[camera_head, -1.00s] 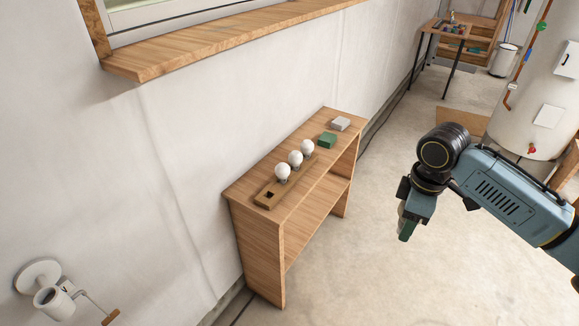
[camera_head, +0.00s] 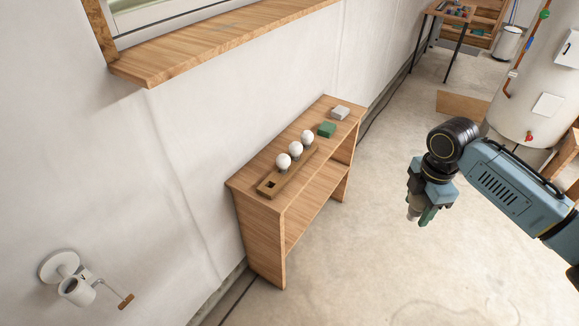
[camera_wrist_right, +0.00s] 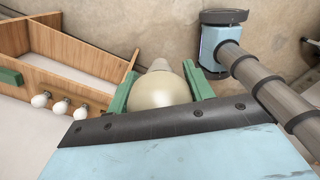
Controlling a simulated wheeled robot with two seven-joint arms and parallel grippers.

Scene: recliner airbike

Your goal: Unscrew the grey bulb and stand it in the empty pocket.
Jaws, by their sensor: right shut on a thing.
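My right gripper (camera_head: 420,214) is shut on the grey bulb (camera_head: 412,212) and holds it in the air, to the right of the wooden shelf unit. In the right wrist view the bulb (camera_wrist_right: 158,88) shows a dull grey-cream globe between the two green fingers (camera_wrist_right: 160,90), its narrower end pointing away. A wooden rack (camera_head: 264,193) lies on top of the shelf unit. Its near pocket (camera_head: 271,184) is a dark empty square. Several white bulbs (camera_head: 296,149) stand upright in a row behind that pocket. My left gripper is not in view.
The shelf unit (camera_head: 264,240) stands against the wall below a wooden sill (camera_head: 220,42). A green block (camera_head: 327,130) and a grey block (camera_head: 340,113) lie behind the bulbs. A white wall fixture (camera_head: 75,290) with a crank is at lower left. The floor between arm and shelf is clear.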

